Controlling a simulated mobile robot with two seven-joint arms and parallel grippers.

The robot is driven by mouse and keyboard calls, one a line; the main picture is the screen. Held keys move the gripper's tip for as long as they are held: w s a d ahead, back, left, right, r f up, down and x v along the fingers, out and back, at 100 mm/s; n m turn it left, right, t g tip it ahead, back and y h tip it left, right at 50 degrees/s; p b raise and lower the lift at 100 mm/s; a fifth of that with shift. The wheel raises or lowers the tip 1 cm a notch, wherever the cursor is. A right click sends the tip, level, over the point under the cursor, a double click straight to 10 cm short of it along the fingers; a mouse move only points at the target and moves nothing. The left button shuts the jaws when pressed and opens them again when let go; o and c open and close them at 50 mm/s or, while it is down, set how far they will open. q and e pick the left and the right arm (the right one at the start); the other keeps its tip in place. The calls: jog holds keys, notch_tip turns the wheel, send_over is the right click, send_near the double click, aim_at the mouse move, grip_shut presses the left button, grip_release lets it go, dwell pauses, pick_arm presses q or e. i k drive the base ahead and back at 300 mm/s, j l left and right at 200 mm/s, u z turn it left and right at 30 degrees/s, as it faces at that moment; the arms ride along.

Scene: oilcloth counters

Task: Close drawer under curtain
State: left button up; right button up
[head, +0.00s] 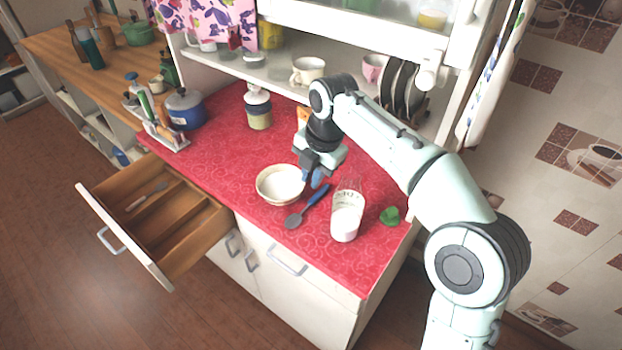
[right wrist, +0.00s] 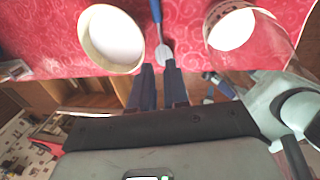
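A wooden drawer (head: 165,220) with a white front and a grey handle (head: 111,241) stands pulled out at the left of the red counter. Its divided inside shows, with a utensil in it. A pink patterned curtain (head: 205,14) hangs at the top, above the counter's left part. My right gripper (head: 314,182) is above the counter beside the white bowl, well to the right of the drawer. Its two dark blue fingers (right wrist: 159,84) are a little apart with nothing between them. My left gripper is not in view.
On the red counter (head: 215,145) are a bowl (head: 280,184), a blue-handled spatula (head: 306,208), a glass of white contents (head: 346,218), a jar (head: 258,108) and a blue pot (head: 185,108). Another drawer (head: 288,262) is shut. The floor (head: 60,200) before the open drawer is clear.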

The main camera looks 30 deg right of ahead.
aim_at(150, 231)
jog(key=i+j, duration=0.1)
jog(key=j, duration=0.3)
jog(key=i+j, duration=0.1)
jog(key=j, duration=0.3)
jog(key=i+j, duration=0.1)
jog(key=j, duration=0.3)
